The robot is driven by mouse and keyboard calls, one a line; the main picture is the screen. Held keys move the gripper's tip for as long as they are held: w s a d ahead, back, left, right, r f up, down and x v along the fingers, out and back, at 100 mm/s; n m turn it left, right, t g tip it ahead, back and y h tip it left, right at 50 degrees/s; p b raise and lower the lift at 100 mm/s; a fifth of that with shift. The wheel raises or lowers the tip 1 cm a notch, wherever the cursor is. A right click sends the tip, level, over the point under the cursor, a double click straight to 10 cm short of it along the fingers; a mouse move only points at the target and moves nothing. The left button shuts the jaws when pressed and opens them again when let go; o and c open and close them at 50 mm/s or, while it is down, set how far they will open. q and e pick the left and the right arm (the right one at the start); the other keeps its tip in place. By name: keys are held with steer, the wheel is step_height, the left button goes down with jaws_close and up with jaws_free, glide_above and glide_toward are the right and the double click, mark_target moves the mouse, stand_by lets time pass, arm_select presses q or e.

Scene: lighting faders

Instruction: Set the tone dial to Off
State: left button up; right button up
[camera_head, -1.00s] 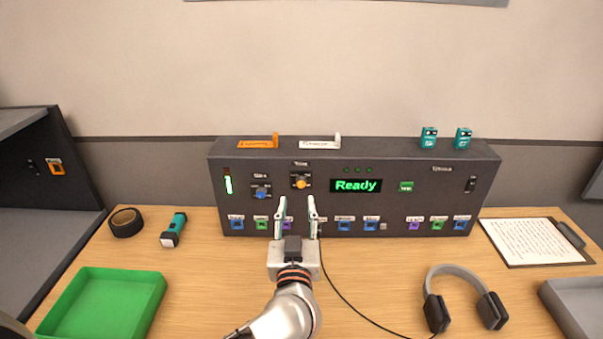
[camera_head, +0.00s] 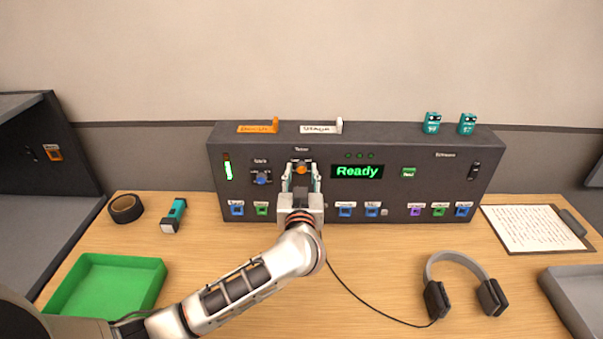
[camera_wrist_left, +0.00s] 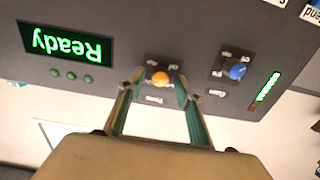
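The tone dial (camera_head: 301,169) is an orange knob on a dark plate under the "Tone" label, on the front of the dark console (camera_head: 440,190). In the left wrist view the orange knob (camera_wrist_left: 160,78) appears upside down with its label. My left gripper (camera_head: 302,175) is in front of it. In the wrist view its fingers (camera_wrist_left: 159,82) stand open, one on each side of the knob, with a visible gap to it. The printing around the dial is too small to read, so its setting is unclear. My right gripper is out of view.
A blue dial (camera_head: 262,178) sits left of the tone dial, and a green "Ready" display (camera_head: 357,171) sits to its right. Several coloured buttons line the console's lower edge. A green tray (camera_head: 150,285), a flashlight (camera_head: 174,214), tape (camera_head: 126,208), headphones (camera_head: 437,297) and a clipboard (camera_head: 530,230) lie on the table.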

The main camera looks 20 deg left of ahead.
arm_select(q)
steer(key=shift+c, duration=0.4)
jaws_close()
